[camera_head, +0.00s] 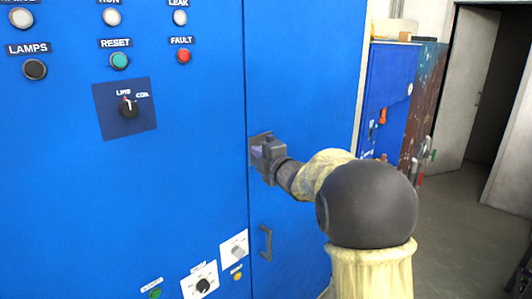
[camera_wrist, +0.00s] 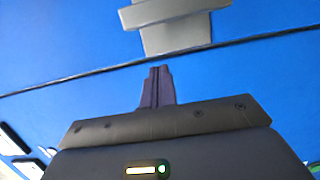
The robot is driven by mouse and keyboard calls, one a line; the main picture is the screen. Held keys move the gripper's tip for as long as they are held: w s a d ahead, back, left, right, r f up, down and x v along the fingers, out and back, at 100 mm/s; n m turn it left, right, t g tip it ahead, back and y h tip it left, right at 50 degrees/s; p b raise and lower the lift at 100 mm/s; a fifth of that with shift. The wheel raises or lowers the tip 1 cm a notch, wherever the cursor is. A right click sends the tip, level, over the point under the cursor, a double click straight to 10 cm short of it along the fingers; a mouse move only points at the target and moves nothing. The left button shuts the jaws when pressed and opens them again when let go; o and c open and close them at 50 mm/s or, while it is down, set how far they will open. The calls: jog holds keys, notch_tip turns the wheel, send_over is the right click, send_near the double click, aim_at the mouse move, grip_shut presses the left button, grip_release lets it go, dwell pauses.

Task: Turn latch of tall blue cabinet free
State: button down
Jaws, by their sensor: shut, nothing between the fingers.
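The tall blue cabinet (camera_head: 300,80) fills the left and middle of the head view. Its latch is a grey plate with a crossbar (camera_wrist: 175,14) at the top of the wrist view, beside the door seam. In the head view only the edge of the latch plate (camera_head: 260,136) shows; my gripper hides the rest. My gripper (camera_head: 257,152) is at the cabinet front, by the latch. In the wrist view its dark fingers (camera_wrist: 157,72) are together and empty, with blue surface and the seam between their tips and the latch. I cannot tell their distance from the door.
A grey pull handle (camera_head: 265,243) is below the latch on the door. Left of the seam is a panel with lamps, buttons and a rotary switch (camera_head: 128,107). A smaller blue cabinet (camera_head: 388,90) stands behind right. Open floor (camera_head: 470,210) lies at right.

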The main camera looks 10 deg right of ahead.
jog(key=w+d, duration=0.1)
jog(key=w+d+p, duration=0.1)
jog(key=d, duration=0.1)
jog(key=shift+d, duration=0.15)
jog(key=shift+p, duration=0.3)
